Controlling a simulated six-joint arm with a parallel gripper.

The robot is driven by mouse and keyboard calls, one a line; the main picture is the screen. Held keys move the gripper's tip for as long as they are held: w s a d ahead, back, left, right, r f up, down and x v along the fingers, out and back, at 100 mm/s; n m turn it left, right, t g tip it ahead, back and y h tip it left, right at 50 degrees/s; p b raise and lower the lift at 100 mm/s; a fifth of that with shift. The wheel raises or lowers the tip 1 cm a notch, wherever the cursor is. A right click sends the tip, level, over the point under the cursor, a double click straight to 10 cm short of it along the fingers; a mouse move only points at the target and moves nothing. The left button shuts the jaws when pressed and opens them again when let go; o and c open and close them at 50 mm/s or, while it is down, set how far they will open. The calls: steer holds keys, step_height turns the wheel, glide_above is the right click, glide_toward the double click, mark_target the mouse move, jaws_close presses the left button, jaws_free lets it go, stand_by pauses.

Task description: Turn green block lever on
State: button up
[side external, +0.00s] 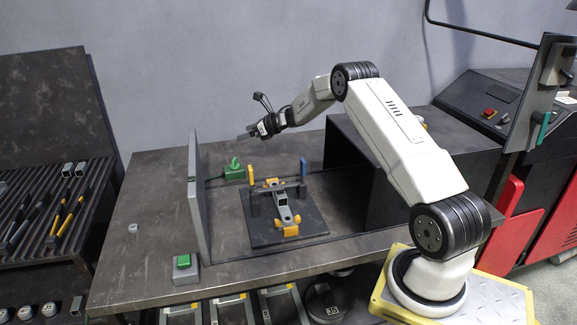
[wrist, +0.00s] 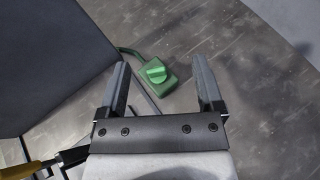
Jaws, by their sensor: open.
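The green block (side external: 235,174) with its lever sits on the dark table near the back wall, just right of an upright grey panel. The lever (side external: 235,163) sticks up from the block in the side view. In the wrist view the green block (wrist: 154,78) lies ahead between my two fingers, with the rounded lever (wrist: 153,71) on top and a green cable running off to the left. My gripper (side external: 250,131) is open and empty, above and a little right of the block, apart from it. It also shows in the wrist view (wrist: 162,85).
The upright panel (side external: 198,200) stands left of the block. A fixture on a dark plate (side external: 262,236), with orange clamps and a grey bracket, lies in front. A blue post (side external: 303,167) stands to the right.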

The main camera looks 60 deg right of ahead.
steer(key=s+n+y, duration=0.1)
steer(key=s, duration=0.1)
glide_toward(235, 159)
steer(key=w+f, duration=0.1)
steer(key=w, duration=0.2)
steer(key=shift+s+a+f+y, duration=0.1)
steer(key=shift+s+y, duration=0.1)
steer(key=shift+y, duration=0.1)
steer(key=shift+w, duration=0.15)
steer(key=shift+x, duration=3.75)
steer(key=shift+a+f, duration=0.1)
jaws_close()
